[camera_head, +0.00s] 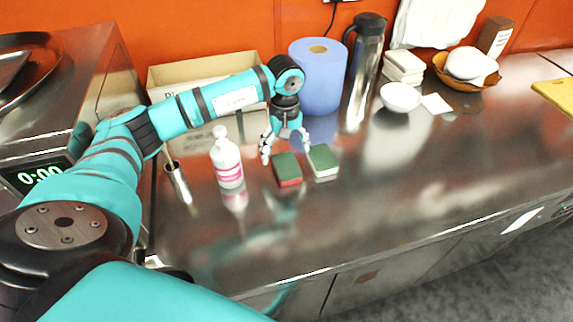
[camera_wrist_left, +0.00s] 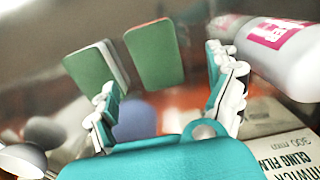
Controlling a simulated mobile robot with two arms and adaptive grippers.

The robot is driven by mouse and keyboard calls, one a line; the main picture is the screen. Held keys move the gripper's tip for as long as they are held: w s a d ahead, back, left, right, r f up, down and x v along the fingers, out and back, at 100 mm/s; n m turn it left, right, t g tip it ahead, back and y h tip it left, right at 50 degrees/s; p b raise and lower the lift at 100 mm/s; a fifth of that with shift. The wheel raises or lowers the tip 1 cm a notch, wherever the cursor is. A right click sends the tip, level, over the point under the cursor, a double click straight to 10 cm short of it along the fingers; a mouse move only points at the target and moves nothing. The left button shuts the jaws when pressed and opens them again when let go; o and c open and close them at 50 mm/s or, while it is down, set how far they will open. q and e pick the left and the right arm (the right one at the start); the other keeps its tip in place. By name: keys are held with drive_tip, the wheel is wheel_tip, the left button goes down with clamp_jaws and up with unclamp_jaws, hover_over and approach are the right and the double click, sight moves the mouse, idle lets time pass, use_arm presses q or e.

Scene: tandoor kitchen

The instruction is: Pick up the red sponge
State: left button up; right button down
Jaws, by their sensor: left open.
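The red sponge (camera_head: 287,168) lies on the steel counter, green pad up, its red side showing along the front. In the left wrist view the red sponge (camera_wrist_left: 155,55) shows its green face with a thin red edge, ahead of and between the fingers. A second sponge (camera_head: 322,160), green on top with a pale body, lies close to its right; it also shows in the left wrist view (camera_wrist_left: 92,70). My left gripper (camera_head: 285,145) is open and empty, just behind and above the red sponge. My right gripper is not in view.
A white bottle with a pink label (camera_head: 228,160) stands left of the red sponge. Behind are a blue paper roll (camera_head: 318,85), a steel flask (camera_head: 362,75) and a cling film box (camera_head: 200,72). A metal cup (camera_head: 178,183) stands left. The counter in front is clear.

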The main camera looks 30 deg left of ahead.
sight(287, 165)
use_arm(q)
drive_tip(key=shift+f, duration=0.6)
drive_tip(key=shift+d+f+p, duration=0.1)
drive_tip(key=shift+f+p, duration=0.2)
drive_tip(key=shift+p, duration=0.05)
wheel_tip(287, 165, down, 4)
drive_tip(key=shift+d+r+p, duration=0.1)
drive_tip(key=shift+r+p, duration=0.05)
drive_tip(key=shift+p, duration=0.7)
drive_tip(key=shift+w+f, duration=0.1)
drive_tip(key=shift+f, duration=0.4)
drive_tip(key=c, duration=0.8)
